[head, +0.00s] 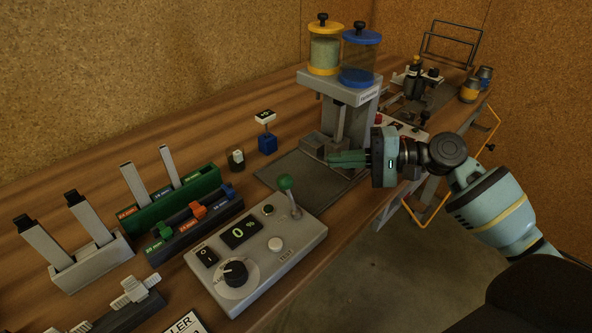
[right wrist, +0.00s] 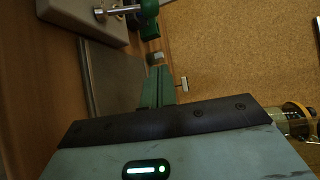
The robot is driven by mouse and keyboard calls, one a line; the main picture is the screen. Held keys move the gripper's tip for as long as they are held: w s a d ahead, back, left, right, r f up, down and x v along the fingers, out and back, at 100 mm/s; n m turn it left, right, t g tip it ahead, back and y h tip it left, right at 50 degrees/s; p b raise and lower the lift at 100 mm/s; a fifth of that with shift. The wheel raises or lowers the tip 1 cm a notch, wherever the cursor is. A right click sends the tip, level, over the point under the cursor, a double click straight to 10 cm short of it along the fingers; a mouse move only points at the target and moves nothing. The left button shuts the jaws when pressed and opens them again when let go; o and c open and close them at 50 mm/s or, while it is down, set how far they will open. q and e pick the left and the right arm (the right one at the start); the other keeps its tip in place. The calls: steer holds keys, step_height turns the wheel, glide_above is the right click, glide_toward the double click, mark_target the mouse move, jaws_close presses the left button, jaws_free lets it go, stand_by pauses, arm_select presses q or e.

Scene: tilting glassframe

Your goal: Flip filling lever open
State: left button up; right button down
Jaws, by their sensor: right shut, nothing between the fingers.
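A grey control box (head: 256,250) lies on the bench with a display reading 0 %, a black dial and a metal lever with a green knob (head: 285,183). The lever stands roughly upright at the box's far right corner. The green knob also shows at the top of the right wrist view (right wrist: 148,8). My right gripper (head: 331,159) has green fingers, shut and empty. It is above the dark mat, behind and to the right of the lever, apart from the knob. My left gripper is not in view.
A grey filling station (head: 350,118) with yellow-lidded and blue-lidded jars stands just behind my right gripper. A dark mat (head: 300,180) lies before it. Green and grey racks (head: 176,205) stand left of the box. Floor is open at right.

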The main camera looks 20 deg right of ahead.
mark_target(289, 194)
steer(key=p+x, duration=0.1)
steer(key=x, duration=0.9)
steer(key=shift+a+p, duration=0.2)
steer(key=shift+p, duration=0.1)
steer(key=s, duration=0.2)
steer(key=p, duration=0.1)
steer(key=shift+s+a+r, duration=0.2)
steer(key=shift+s+r, duration=0.05)
steer(key=shift+s, duration=0.15)
steer(key=shift+s+a, duration=0.1)
steer(key=shift+s, duration=0.4)
steer(key=shift+s+f+b, duration=0.1)
steer(key=shift+s+b, duration=0.05)
steer(key=shift+b, duration=0.15)
steer(key=shift+s, duration=0.1)
